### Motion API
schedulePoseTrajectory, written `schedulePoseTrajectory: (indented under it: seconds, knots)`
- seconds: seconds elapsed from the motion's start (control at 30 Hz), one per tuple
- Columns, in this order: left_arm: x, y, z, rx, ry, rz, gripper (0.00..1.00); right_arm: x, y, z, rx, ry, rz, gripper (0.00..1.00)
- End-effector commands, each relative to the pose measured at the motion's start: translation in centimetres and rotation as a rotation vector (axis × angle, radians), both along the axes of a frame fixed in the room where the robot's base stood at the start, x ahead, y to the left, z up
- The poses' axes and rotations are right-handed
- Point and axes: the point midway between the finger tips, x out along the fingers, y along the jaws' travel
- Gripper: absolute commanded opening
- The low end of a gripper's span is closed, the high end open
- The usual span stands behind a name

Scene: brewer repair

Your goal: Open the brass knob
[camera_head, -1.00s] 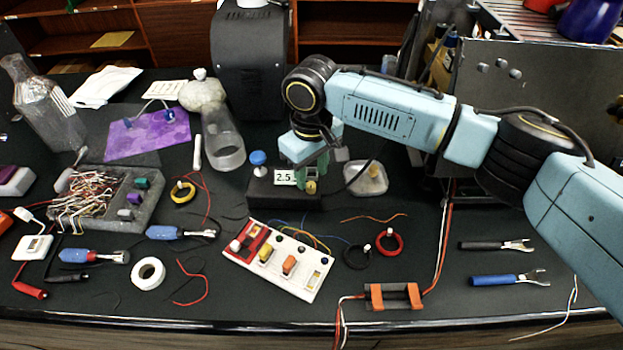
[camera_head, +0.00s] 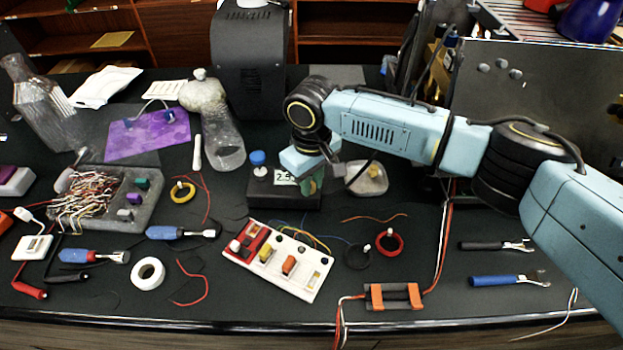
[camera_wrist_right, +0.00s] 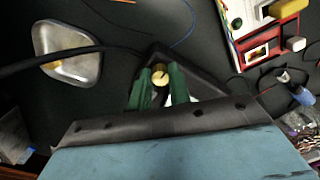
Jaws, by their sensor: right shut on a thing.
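The brass knob (camera_wrist_right: 160,72) sits between the two green fingers of my right gripper (camera_wrist_right: 160,85) in the right wrist view. The right gripper (camera_head: 312,183) is shut on the knob, which the fingers mostly hide in the head view. The knob belongs to a black box (camera_head: 262,190) with a blue cap (camera_head: 257,158) on its left and a white label reading 2.5, now partly covered by my gripper. My left gripper is not in view.
A clear dish (camera_head: 368,180) stands just right of the gripper, with a black cable near it. A white and red switch board (camera_head: 279,262) lies in front of the box. A dark machine (camera_head: 250,65) stands behind. Two pliers-like tools (camera_head: 505,280) lie at right.

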Motion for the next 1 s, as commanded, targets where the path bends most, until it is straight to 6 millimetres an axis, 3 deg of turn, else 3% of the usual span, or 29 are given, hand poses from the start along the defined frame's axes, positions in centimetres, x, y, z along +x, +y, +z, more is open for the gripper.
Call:
schedulePoseTrajectory:
  seconds: [0.37, 1.0]
  knots:
    - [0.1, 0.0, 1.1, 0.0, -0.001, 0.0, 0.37, 0.0, 0.0, 0.2, 0.001, 0.001, 0.093, 0.0]
    - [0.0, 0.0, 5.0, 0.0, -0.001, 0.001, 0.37, 0.1, 0.0, 0.3, 0.002, 0.001, 0.658, 0.0]
